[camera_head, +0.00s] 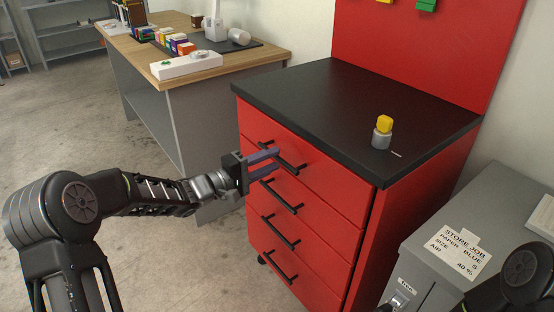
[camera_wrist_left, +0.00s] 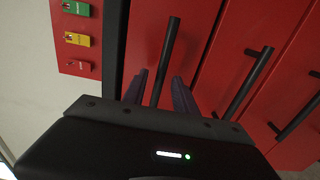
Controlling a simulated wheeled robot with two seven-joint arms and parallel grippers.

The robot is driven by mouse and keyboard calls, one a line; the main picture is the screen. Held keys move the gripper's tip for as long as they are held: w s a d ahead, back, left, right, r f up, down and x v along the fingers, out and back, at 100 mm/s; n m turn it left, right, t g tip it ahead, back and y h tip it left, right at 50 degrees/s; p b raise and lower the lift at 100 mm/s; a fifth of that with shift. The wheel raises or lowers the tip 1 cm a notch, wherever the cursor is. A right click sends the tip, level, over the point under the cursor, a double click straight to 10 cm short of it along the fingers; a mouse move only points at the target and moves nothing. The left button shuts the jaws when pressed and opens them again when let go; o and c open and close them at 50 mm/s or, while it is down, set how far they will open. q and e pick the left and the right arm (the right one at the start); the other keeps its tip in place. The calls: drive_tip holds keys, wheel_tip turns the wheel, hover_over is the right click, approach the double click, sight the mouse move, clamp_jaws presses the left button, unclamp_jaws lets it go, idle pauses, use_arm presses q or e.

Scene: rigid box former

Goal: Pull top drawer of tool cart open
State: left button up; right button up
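The red tool cart (camera_head: 375,222) with a black top stands right of centre in the head view. Its top drawer (camera_head: 330,172) looks closed, flush with the drawers below. The black bar handle (camera_head: 294,166) of the top drawer runs slantwise across its front. My left gripper (camera_head: 278,159) is at this handle, with its fingers apart. In the left wrist view the handle (camera_wrist_left: 171,50) lies between the two fingers (camera_wrist_left: 161,88), with visible gaps on both sides. Whether the fingertips reach past the bar is hard to tell. My right gripper is out of view.
Lower drawers with similar handles (camera_head: 281,194) sit beneath. A grey cylinder with a yellow piece (camera_head: 382,133) stands on the cart top (camera_head: 340,95). A grey cabinet (camera_head: 497,205) stands close at the right. A wooden-topped desk (camera_head: 145,54) stands behind left; open floor lies left of the cart.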

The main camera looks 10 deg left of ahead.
use_arm(q)
drive_tip(key=shift+x, duration=1.3)
clamp_jaws()
idle(0.5)
